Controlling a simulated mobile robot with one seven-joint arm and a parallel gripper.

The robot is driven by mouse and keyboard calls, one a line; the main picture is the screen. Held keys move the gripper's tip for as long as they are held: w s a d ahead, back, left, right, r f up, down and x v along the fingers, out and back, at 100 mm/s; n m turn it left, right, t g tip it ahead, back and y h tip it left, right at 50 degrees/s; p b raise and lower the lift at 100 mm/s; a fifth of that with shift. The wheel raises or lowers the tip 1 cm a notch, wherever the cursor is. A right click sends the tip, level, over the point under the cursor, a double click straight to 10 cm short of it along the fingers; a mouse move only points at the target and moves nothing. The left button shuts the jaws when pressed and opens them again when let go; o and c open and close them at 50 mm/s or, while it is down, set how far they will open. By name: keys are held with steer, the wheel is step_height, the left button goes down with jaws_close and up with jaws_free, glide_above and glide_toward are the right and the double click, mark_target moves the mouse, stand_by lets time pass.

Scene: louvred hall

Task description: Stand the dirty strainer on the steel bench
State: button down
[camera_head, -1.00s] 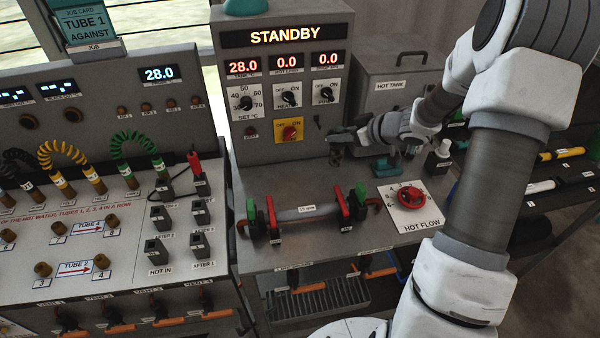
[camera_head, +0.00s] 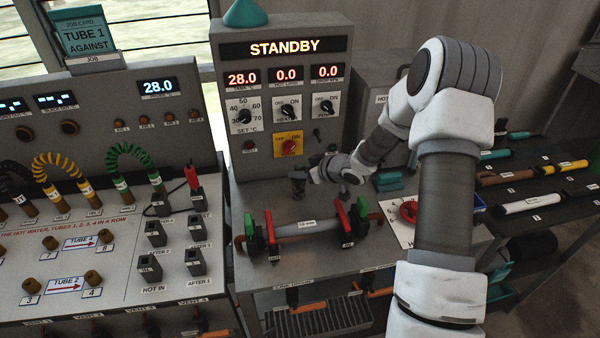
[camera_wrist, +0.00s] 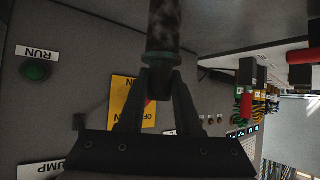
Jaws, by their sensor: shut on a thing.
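My gripper (camera_wrist: 157,95) is shut on the strainer (camera_wrist: 165,28), a dark, mottled cylinder with a green ring near the fingertips. In the head view my gripper (camera_head: 312,174) is in front of the STANDBY cabinet, over the back of the steel bench (camera_head: 325,255). The held strainer (camera_head: 298,186) is a small dark shape at the fingertips there. I cannot tell whether its end touches the bench.
A clear tube (camera_head: 305,227) lies between green and red clamps on the bench, in front of my gripper. The cabinet (camera_head: 285,80) stands close behind. Right are the red hot-flow knob (camera_head: 409,211) and a rack (camera_head: 530,175) of tubes. Bare bench lies left of the gripper.

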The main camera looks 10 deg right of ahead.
steer(key=shift+f, duration=0.2)
steer(key=c, duration=0.6)
jaws_free()
steer(key=shift+r, duration=0.1)
steer(key=shift+s+d+r, duration=0.1)
steer(key=shift+s+r, duration=0.05)
steer(key=shift+r, duration=0.2)
steer(key=p+v, duration=0.1)
steer(key=v, duration=1)
steer(key=shift+s, duration=0.25)
steer(key=shift+d+r, duration=0.15)
steer(key=shift+r, duration=0.05)
